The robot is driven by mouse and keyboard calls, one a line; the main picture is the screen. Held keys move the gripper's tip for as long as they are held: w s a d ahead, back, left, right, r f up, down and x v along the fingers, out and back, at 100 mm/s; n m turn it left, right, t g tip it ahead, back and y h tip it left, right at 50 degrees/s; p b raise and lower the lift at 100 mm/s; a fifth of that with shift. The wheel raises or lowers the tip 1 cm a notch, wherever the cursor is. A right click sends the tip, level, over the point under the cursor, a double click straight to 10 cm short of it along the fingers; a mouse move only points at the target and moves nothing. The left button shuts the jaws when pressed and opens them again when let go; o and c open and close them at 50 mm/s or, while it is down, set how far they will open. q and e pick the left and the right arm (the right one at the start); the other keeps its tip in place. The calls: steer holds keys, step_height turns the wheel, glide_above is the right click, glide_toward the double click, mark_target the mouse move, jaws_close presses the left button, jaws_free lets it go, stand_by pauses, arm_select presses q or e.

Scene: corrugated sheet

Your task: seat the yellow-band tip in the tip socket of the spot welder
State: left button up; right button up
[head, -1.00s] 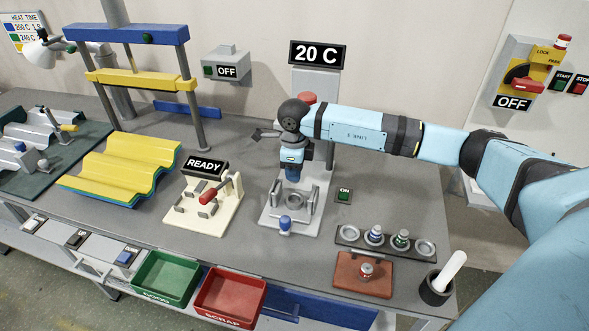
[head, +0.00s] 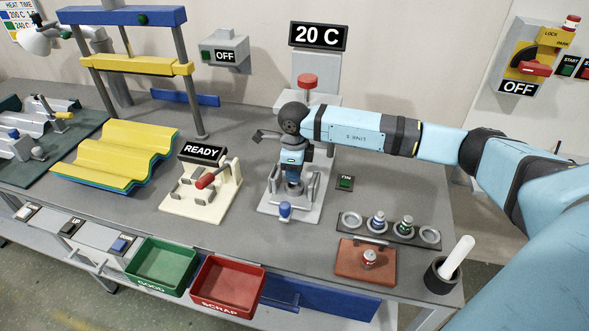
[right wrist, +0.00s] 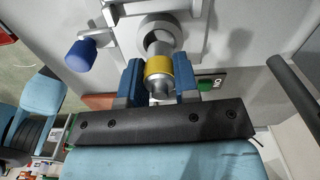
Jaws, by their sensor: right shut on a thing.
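My right gripper (head: 293,180) points down over the spot welder's base (head: 275,207). In the right wrist view, its blue fingers (right wrist: 159,84) are shut on the yellow-band tip (right wrist: 158,67), a grey metal piece with a yellow ring. The tip's far end is in front of the round tip socket (right wrist: 146,30) and overlaps its opening. I cannot tell how deep it sits or whether it touches the socket. In the head view the gripper hides the socket and most of the tip. My left gripper is not in view.
A blue-knobbed clamp (head: 285,210) stands in front of the socket. A READY fixture (head: 172,206) stands left.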

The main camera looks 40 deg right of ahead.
stand_by(0.5)
stand_by(0.7)
steer(key=shift+f+b, duration=0.2)
steer(key=shift+b, duration=0.1)
steer(key=shift+f+b, duration=0.5)
steer(key=shift+f, duration=0.2)
steer(key=shift+f+b, duration=0.45)
steer(key=shift+f, duration=0.2)
steer(key=o, duration=1.1)
